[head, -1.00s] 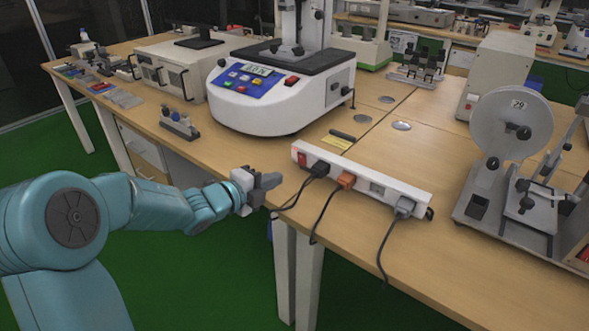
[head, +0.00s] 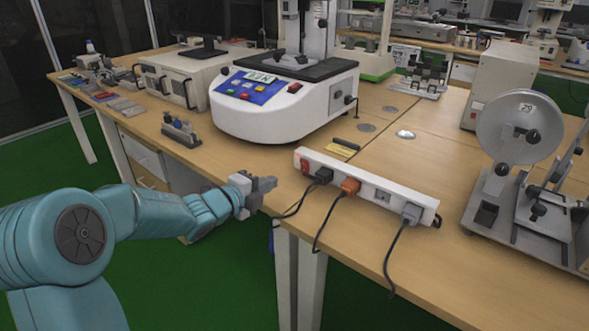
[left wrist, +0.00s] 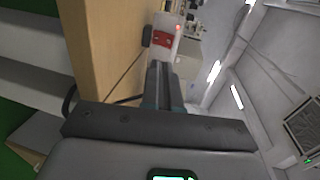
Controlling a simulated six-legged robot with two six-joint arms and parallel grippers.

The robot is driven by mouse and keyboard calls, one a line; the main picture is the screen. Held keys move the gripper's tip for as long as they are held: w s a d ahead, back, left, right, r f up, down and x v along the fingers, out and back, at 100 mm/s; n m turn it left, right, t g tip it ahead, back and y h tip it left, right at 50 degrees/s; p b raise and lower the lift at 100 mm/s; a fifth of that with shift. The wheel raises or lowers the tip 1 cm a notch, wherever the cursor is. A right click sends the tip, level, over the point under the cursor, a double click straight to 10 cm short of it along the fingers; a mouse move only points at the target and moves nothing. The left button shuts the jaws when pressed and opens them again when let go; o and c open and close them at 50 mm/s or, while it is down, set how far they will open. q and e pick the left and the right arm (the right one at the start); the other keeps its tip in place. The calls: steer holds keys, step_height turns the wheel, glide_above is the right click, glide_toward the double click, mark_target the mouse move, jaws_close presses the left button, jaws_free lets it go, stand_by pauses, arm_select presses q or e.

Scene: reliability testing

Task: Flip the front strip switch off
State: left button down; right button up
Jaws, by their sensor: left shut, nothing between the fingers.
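The white power strip (head: 398,200) lies on the wooden table near its front edge. Its red rocker switch (head: 304,165) is at the strip's left end. Black, orange and grey plugs sit in the strip, their cords hanging over the edge. My left gripper (head: 274,183) is shut and empty, at the table's front edge left of the switch, with a gap between them. In the left wrist view the shut fingers (left wrist: 160,72) point toward the red switch (left wrist: 162,40), with a small red light beside it. Whether the rocker is pressed on or off is unclear. My right gripper is out of view.
A white tester with a blue panel (head: 252,89) stands behind the strip's left end. A small rack (head: 180,131) is near the edge at left. A grey machine with a round disc (head: 519,128) stands at right. Bare table lies between strip and disc machine.

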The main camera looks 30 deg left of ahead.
mark_target(303, 164)
arm_select(q)
steer(key=x, duration=0.7)
steer(key=r+x, duration=0.1)
steer(key=x, duration=0.2)
steer(key=shift+w+d, duration=0.1)
steer(key=shift+w, duration=0.2)
steer(key=shift+r, duration=0.1)
steer(key=shift+w+g+p, duration=0.15)
steer(key=shift+g+p, duration=0.15)
steer(key=shift+p, duration=0.7)
